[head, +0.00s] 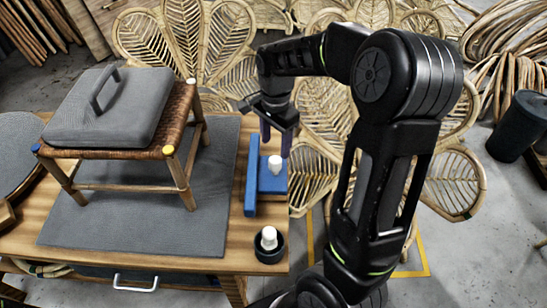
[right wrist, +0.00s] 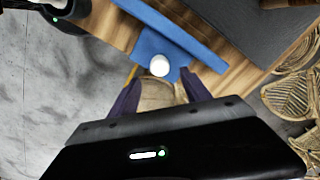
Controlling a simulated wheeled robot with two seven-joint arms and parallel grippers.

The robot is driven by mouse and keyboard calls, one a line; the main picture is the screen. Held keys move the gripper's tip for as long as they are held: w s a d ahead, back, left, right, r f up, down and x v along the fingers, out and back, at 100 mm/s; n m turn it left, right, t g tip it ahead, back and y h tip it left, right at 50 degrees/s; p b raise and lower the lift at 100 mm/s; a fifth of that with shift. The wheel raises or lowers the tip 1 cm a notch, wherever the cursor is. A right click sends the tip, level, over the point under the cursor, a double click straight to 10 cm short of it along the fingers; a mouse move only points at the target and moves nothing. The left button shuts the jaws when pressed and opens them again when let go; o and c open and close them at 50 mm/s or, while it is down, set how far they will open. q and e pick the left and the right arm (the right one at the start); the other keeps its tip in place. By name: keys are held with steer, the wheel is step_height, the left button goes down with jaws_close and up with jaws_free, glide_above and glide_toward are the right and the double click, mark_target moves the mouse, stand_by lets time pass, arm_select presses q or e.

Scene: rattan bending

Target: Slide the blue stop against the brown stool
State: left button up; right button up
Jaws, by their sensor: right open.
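The blue stop (head: 251,185) lies on the right part of the wooden table, with a tall long face toward the stool and a flat base carrying a white knob (head: 275,165). The brown stool (head: 176,128) stands upright to its left on a grey mat, with a clear gap between its legs and the stop. My right gripper (head: 275,144) is open above the stop's knob. In the right wrist view, the blue stop (right wrist: 181,30) and white knob (right wrist: 160,65) show just beyond the parted purple fingers. My left gripper is not in view.
A grey cushion (head: 108,112) with a handle lies on the stool. The grey mat (head: 130,235) covers much of the table (head: 240,250). A black cup (head: 269,245) with a white-topped item stands at the front right corner. Rattan panels (head: 190,40) stand behind.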

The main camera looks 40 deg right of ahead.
mark_target(275, 159)
step_height(275, 159, down, 8)
steer(key=shift+r, duration=0.15)
stand_by(0.3)
steer(key=shift+c, duration=0.6)
jaws_close()
stand_by(0.8)
